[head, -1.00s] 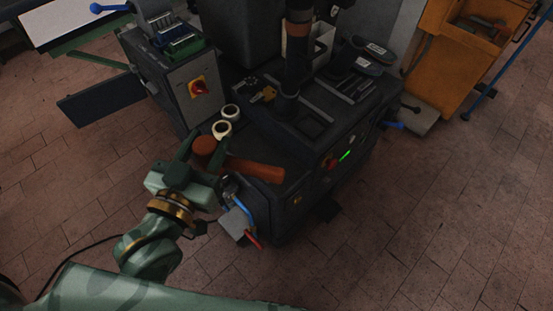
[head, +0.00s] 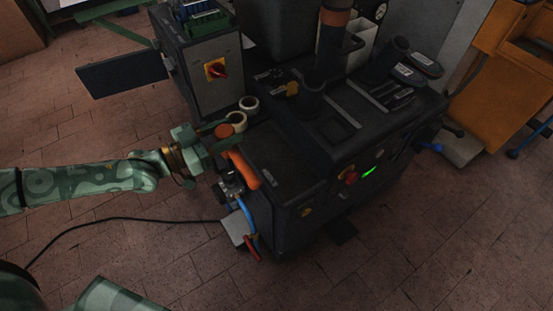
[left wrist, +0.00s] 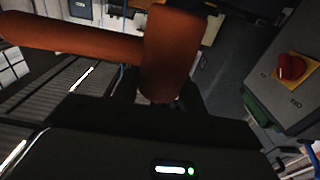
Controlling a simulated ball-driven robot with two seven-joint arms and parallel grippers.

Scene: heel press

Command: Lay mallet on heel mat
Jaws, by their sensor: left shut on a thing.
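The mallet is orange-brown, with a round head (head: 224,130) and a handle (head: 242,168) slanting down to the right in the head view. My left gripper (head: 221,141) is shut on it near the head, at the left edge of the dark press. In the left wrist view, the mallet head (left wrist: 171,50) stands across the middle and its handle (left wrist: 70,40) runs left; its lower end sits between my dark fingers (left wrist: 160,103). A dark flat surface (head: 285,150) lies right of the mallet on the press top; I cannot tell a separate heel mat there. My right gripper is out of view.
Two pale rolls (head: 238,121) sit just behind the mallet. The press column (head: 325,60) rises behind the flat surface. A grey switch box (head: 215,85) stands at the back left. Blue and red hoses (head: 250,232) hang at the press's near left corner.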

